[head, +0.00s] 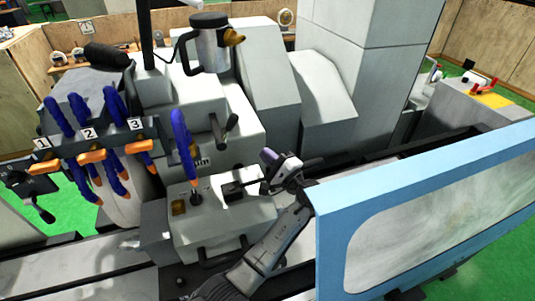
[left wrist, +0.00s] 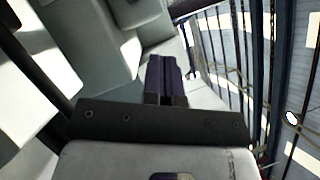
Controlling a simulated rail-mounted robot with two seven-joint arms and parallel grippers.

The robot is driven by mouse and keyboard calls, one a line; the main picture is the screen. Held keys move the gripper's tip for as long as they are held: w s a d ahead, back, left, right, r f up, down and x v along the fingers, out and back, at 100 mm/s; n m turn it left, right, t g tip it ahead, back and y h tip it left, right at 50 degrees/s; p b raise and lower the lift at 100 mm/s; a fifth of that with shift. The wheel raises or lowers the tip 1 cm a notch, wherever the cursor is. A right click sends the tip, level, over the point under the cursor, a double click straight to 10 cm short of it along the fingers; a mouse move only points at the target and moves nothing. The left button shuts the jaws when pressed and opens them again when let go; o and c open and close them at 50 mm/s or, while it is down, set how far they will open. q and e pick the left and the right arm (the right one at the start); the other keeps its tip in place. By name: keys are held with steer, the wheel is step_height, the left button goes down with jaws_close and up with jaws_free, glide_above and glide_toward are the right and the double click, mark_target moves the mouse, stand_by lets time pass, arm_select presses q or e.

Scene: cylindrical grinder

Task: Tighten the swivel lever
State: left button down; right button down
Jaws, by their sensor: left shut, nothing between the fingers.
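My left gripper (head: 267,155) is raised over the grey headstock block (head: 222,232), left of the blue door. Its fingers are together with nothing between them. They also show closed and empty in the left wrist view (left wrist: 166,72). A small black lever-like part (head: 232,190) lies on top of the block, just left of and below my gripper, with a visible gap to the fingertips. A short upright black knob lever (head: 195,197) stands further left on the same block. I cannot tell for certain which one is the swivel lever. My right gripper is not in view.
The blue-framed door (head: 430,150) stands close to the right of my left arm. Blue coolant hoses (head: 182,135) with orange valves hang at the left. A black-handled lever (head: 226,128) projects from the grey housing behind. Some air is free above the block.

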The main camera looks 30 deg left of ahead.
mark_target(227, 130)
arm_select(q)
steer(key=a+r+p, duration=0.3)
steer(key=a+p, duration=0.1)
steer(key=a, duration=0.5)
steer(key=shift+a+r, duration=0.2)
steer(key=shift+s, duration=0.1)
steer(key=shift+s+r+n+b, duration=0.1)
steer(key=shift+r+n+b, duration=0.1)
steer(key=shift+n+b, duration=0.15)
steer(key=shift+a+r+n+g+h, duration=0.1)
steer(key=shift+n+g+h, duration=0.2)
steer(key=shift+n, duration=0.05)
